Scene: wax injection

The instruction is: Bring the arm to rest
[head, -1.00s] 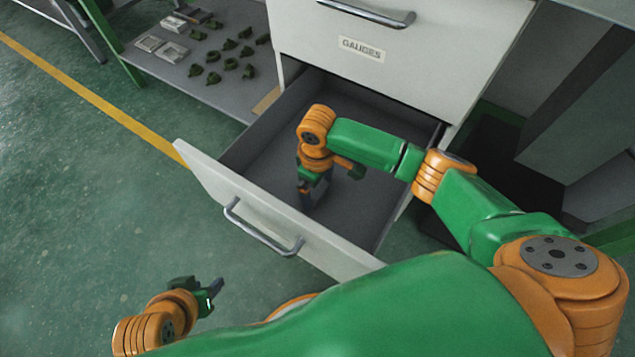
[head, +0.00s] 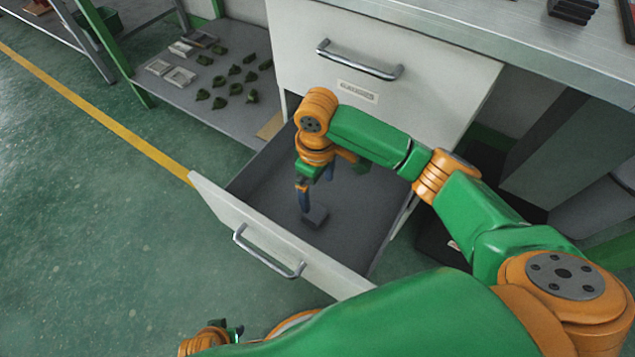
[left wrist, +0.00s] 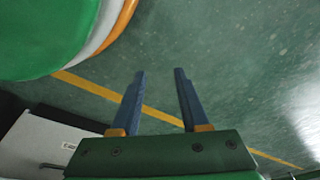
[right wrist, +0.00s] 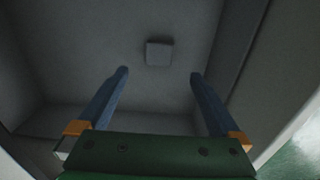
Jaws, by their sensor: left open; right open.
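My right gripper (head: 316,192) is open and points down into the open drawer (head: 260,235). A small dark grey block (head: 316,216) lies on the drawer floor just below its fingers. In the right wrist view the block (right wrist: 158,53) shows beyond and between the open, empty fingers (right wrist: 158,78). My left gripper (head: 235,330) is mostly cut off at the bottom of the head view. In the left wrist view its fingers (left wrist: 160,85) are apart, with only green floor and a yellow line behind them.
A closed drawer with a handle (head: 358,62) is above the open one, under a grey worktop (head: 470,45). A low shelf (head: 215,110) at upper left holds several dark green parts and pale square pieces. The floor (head: 90,230) at left is clear.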

